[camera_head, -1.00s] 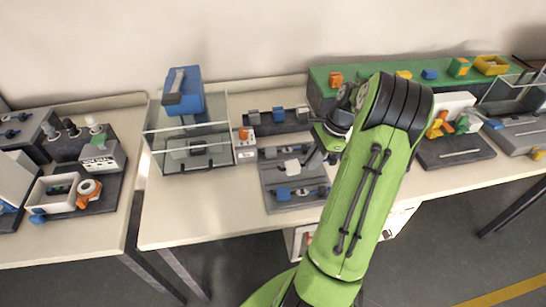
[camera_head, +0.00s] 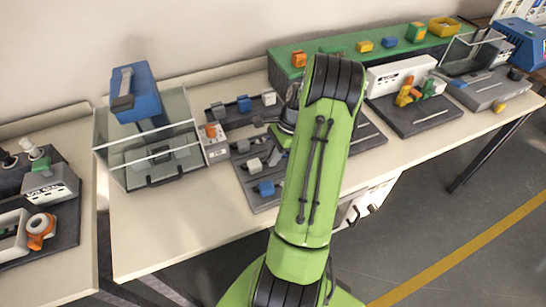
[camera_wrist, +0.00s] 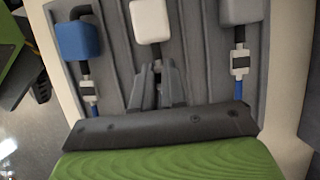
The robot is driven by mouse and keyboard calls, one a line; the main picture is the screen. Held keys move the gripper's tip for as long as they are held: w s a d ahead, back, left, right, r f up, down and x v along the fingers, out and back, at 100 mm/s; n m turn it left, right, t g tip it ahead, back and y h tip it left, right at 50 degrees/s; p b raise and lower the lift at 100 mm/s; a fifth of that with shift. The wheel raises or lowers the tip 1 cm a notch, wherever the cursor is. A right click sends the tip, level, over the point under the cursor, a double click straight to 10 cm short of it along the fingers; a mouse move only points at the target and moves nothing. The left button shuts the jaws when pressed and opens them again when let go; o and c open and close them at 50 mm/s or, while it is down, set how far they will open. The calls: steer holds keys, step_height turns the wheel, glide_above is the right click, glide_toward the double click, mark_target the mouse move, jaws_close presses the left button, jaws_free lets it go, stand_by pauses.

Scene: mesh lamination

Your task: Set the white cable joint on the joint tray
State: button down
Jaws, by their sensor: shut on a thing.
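In the wrist view, my gripper (camera_wrist: 157,88) is shut over the grey grooved joint tray (camera_wrist: 198,60). A white cable joint (camera_wrist: 150,20) has its white block just beyond my fingertips, and its short black stem runs down to them. The fingers hide the part they hold. A blue joint (camera_wrist: 78,40) lies in the tray to the left and a pale grey joint (camera_wrist: 243,12) to the right, both with cables and white clips. In the head view, the tray (camera_head: 243,172) is beside my arm, which partly hides it.
A rack (camera_head: 215,125) with several blocks stands behind the tray. A clear box (camera_head: 150,165) with a blue tool (camera_head: 137,95) stands to the left. A green shelf (camera_head: 340,60) runs along the back. The front left of the table (camera_head: 170,225) is clear.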

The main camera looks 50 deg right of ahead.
steer(key=shift+f, duration=0.1)
steer(key=c, duration=1.2)
jaws_free()
